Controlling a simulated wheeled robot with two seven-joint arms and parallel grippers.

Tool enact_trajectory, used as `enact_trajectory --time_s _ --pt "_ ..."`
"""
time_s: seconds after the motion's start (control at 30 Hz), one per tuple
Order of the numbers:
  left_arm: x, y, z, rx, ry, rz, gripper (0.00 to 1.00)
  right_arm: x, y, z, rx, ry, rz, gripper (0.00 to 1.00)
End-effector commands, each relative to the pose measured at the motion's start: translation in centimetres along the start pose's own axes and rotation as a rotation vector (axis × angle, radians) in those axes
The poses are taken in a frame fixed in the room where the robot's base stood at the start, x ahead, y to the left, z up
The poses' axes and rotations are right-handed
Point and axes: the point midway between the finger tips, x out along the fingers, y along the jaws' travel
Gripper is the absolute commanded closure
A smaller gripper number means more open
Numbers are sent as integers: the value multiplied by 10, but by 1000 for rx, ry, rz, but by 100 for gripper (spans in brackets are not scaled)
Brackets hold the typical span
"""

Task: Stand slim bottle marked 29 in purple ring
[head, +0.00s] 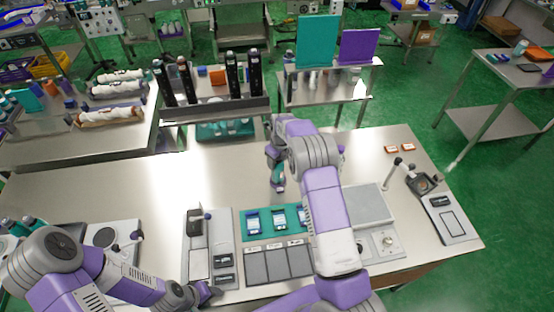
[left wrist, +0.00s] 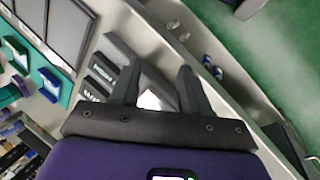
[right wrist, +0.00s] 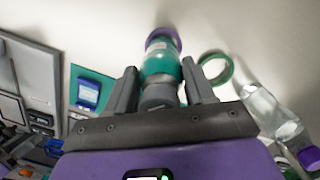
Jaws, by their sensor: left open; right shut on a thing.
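My right gripper (right wrist: 160,68) is shut on a slim bottle with a teal body (right wrist: 158,64) and a grey top. A number on it cannot be read. In the head view the bottle (head: 279,185) hangs below the gripper (head: 277,165) over the bench. The purple ring (right wrist: 152,37) shows around the bottle's far end in the right wrist view. I cannot tell whether the base is inside it or just above it. My left gripper (head: 207,292) is open and empty low over the front of the bench; its spread fingers show in the left wrist view (left wrist: 160,72).
A green ring (right wrist: 217,68) lies beside the bottle. A clear bottle with a purple cap (right wrist: 264,106) is to its right. A teal tray (head: 250,212) with blue-labelled items and grey pads (head: 278,264) lie in front. The bench's left middle (head: 130,190) is clear.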

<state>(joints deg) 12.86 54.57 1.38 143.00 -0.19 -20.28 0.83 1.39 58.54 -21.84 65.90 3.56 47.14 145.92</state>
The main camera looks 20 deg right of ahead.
Motion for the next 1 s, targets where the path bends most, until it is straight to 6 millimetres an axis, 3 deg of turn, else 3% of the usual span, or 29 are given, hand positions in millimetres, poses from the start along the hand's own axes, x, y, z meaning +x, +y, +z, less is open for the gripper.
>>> enact_trajectory --time_s 0.1,0.13,0.3,0.53,0.63,1.0 --pt "9 -4 1 -4 -7 -4 57 8 0 0 -1 -1 -1 100" --pt "9 -4 1 -5 -6 -4 57 8 0 0 -1 -2 -1 45" --pt "8 -5 0 -7 -6 -6 57 7 -1 -1 1 -1 -1 19" --pt "9 -6 0 -9 -6 -7 57 9 0 -1 0 1 1 15" --pt "9 -6 0 -10 -6 -7 57 9 0 -1 0 1 1 0" --pt "9 -6 0 -12 -6 -7 57 9 0 -1 0 0 0 0"
